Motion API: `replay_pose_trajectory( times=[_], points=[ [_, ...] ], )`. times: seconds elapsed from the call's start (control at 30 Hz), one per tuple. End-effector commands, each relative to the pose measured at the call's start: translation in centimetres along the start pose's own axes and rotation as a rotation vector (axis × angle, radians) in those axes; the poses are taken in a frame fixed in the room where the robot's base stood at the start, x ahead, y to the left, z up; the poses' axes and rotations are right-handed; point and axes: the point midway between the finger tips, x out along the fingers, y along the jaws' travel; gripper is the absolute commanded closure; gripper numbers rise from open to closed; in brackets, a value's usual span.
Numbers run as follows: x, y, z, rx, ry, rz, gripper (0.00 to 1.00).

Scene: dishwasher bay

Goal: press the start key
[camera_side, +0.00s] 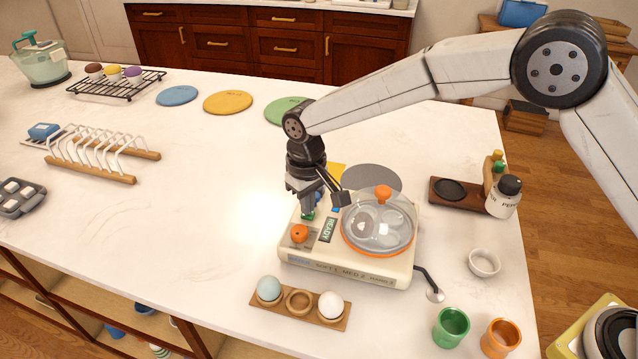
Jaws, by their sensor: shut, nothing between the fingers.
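A cream egg cooker (345,272) stands on the white counter under a clear dome lid (375,232) with an orange knob. Its left panel has an orange dial (299,233) and a display (328,230) reading READY. A small green key (308,215) shows partly behind my gripper, and a bit of blue (335,210) shows beside it. No label is readable on either, so I cannot tell which is the start key. My gripper (319,204) is shut and empty, pointing down over the rear left of the panel. Whether it touches a key is hidden.
An egg holder (299,302) with two eggs stands in front of the cooker. A green cup (451,327), an orange cup (500,338) and a white bowl (484,262) stand to the right. A white rack (100,155) is at left. The counter's middle is clear.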

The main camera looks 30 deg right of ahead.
Motion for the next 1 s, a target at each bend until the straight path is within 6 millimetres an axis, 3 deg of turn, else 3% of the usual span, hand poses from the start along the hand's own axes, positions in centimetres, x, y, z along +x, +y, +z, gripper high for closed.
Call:
replay_pose_trajectory(
  times=[0.6, 1.0],
  points=[
    [0.89, 0.00, 0.00, 0.000, 0.000, 0.000, 1.00],
    [0.42, 0.00, -0.02, 0.000, 0.000, 0.000, 1.00]
  ],
)
